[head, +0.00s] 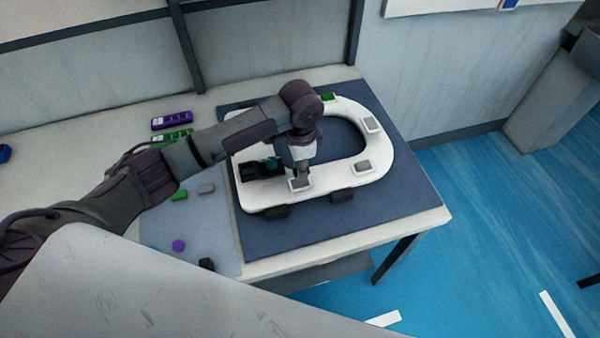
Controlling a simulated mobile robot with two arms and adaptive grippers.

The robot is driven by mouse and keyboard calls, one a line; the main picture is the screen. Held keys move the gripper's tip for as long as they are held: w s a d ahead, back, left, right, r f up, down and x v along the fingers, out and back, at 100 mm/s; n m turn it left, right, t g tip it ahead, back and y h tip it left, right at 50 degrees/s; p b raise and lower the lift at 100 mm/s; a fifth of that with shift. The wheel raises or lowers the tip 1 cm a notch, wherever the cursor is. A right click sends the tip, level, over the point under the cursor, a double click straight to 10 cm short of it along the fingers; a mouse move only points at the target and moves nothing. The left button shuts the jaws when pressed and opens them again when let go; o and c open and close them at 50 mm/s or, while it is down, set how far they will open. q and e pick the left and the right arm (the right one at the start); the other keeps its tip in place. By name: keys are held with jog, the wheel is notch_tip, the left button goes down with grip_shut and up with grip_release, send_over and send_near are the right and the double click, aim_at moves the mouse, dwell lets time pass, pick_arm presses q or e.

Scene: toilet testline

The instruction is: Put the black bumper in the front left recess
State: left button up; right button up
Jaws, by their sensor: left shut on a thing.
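The white toilet seat (258,197) lies on the dark blue mat. It has light grey square pads or recesses on its ring, one at the front left (299,185) and others at the front right (362,167) and right (372,124). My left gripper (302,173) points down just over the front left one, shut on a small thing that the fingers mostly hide. I cannot make out its colour. A small black block (207,264) lies at the front of the pale mat, partly cut off by a grey surface. My right gripper is not in view.
A black part with a teal piece (262,169) sits on the seat's left end. Black blocks (275,212) and (342,196) are at its front edge. Small green, grey and purple pieces (178,245) lie on the pale mat. The dark mat's front right (400,210) is clear.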

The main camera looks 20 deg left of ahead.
aim_at(300, 182)
pick_arm(q)
notch_tip(300, 182, down, 3)
jog(key=shift+a+f+p, duration=0.1)
jog(key=shift+p, duration=0.35)
jog(key=shift+f, duration=0.5)
jog(key=o, duration=0.8)
jog(key=shift+f, duration=0.1)
notch_tip(300, 182, up, 12)
jog(key=shift+r+b, duration=0.15)
jog(key=shift+b, duration=0.5)
